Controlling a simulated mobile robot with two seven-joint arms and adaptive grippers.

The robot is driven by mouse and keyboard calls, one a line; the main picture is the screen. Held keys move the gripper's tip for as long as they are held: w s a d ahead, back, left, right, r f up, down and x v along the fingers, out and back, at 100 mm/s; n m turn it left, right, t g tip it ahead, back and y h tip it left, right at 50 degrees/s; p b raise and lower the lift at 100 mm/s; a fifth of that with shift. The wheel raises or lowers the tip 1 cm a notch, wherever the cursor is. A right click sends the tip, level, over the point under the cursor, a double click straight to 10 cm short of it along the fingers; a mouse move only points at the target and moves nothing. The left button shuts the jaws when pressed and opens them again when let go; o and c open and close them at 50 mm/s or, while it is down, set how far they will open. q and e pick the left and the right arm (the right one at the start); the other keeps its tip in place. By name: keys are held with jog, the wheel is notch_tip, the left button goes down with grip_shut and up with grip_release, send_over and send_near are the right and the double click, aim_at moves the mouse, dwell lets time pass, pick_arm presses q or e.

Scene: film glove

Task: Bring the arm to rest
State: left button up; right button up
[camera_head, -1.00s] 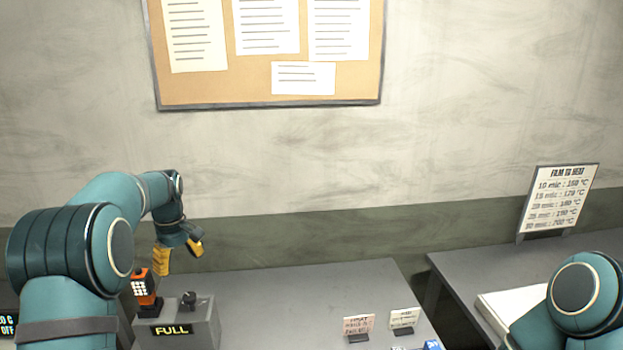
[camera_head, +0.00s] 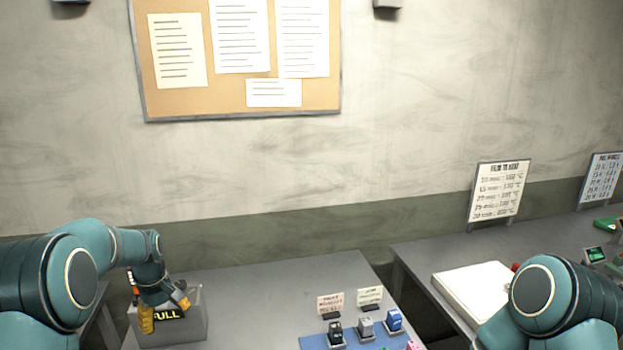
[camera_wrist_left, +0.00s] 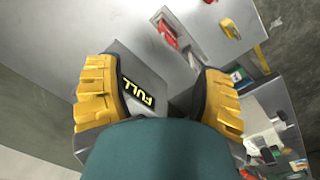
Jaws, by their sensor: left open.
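The grey table (camera_head: 260,290) has a clear middle. A blue mat (camera_head: 314,342) with several small items lies at its front right, behind it two small cards (camera_head: 330,303). A gap separates a second table (camera_head: 415,256), which bears a white slab (camera_head: 472,290) and a temperature sign (camera_head: 498,190).

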pick_arm(q)
jog(key=s+d+f+m, duration=0.1)
jog(key=s+d+f, duration=0.2)
jog(key=d+f, duration=0.1)
jog(key=s+d+f+m+h, duration=0.1)
jog(key=s+d+f+m, duration=0.1)
jog(key=s+d+f, duration=0.2)
jog(key=s+d+f+m+h, duration=0.1)
jog(key=s+d+f, duration=0.2)
jog(key=f, duration=0.6)
jog(key=shift+s+d+f+m+t, duration=0.1)
jog(key=shift+d+m+t, duration=0.1)
jog(key=shift+d, duration=0.4)
jog(key=shift+s+d+f+m+t, duration=0.1)
jog(key=shift+d+m+t, duration=0.1)
jog(key=shift+d, duration=0.4)
jog(key=s+d+f+m+t+h, duration=0.1)
jog(key=s+d+f+m+h, duration=0.2)
jog(key=s+d, duration=1)
notch_tip(320, 180, down, 12)
jog(key=s+a+y+b, duration=0.1)
jog(key=a+b, duration=0.1)
jog(key=b, duration=0.9)
jog(key=shift+s+f+m, duration=0.2)
jog(key=shift+s+m, duration=0.1)
jog(key=shift+s, duration=0.05)
pick_arm(e)
notch_tip(320, 180, down, 12)
jog(key=shift+s+a+f, duration=0.2)
jog(key=shift+a, duration=0.05)
